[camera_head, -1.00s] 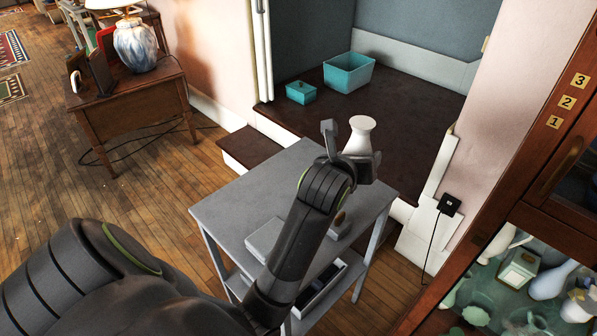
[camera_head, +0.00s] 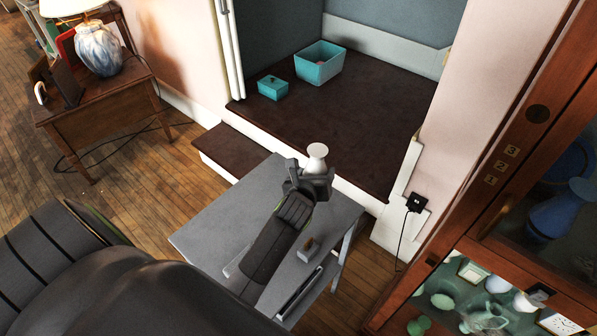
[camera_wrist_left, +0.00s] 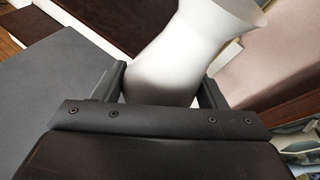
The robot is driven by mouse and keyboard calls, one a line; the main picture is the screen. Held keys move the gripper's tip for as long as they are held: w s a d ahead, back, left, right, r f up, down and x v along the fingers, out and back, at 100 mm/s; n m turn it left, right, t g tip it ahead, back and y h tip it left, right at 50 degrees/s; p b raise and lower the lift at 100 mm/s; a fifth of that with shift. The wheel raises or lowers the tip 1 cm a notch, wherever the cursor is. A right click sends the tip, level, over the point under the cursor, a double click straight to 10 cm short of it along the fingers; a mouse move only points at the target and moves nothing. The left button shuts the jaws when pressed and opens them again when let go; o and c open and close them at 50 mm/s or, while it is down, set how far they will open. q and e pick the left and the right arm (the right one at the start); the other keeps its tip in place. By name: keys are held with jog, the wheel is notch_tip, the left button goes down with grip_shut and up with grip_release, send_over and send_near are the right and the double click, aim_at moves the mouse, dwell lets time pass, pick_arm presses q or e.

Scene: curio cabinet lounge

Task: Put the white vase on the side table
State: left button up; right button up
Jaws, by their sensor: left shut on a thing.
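The white vase (camera_head: 317,156) is held upright or nearly so by my left gripper (camera_head: 314,176), beyond the far part of the grey table's top in the head view. In the left wrist view the vase (camera_wrist_left: 178,60) sits between the two fingers of the left gripper (camera_wrist_left: 165,85), which are shut on it. Its lower end is hidden behind the gripper body. I cannot tell how high it is above the tabletop. A brown wooden side table (camera_head: 98,107) with a lamp stands at the upper left. My right gripper is not in view.
The grey table (camera_head: 215,233) bears a small brown-and-grey object (camera_head: 308,248). Two teal boxes (camera_head: 320,63) (camera_head: 272,88) stand on the dark raised floor. The wooden cabinet (camera_head: 486,200) with vases and ornaments is at right. A blue-white lamp (camera_head: 98,50) occupies the wooden table.

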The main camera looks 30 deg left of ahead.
pick_arm(q)
jog(key=shift+f+b, duration=0.7)
jog(key=shift+f, duration=2.4)
jog(key=shift+f, duration=0.1)
jog(key=o, duration=1.2)
jog(key=shift+r, duration=0.2)
jog(key=p+v, duration=0.2)
jog(key=v, duration=1)
jog(key=shift+p, duration=0.35)
jog(key=shift+s+f, duration=0.1)
jog(key=shift+f, duration=0.1)
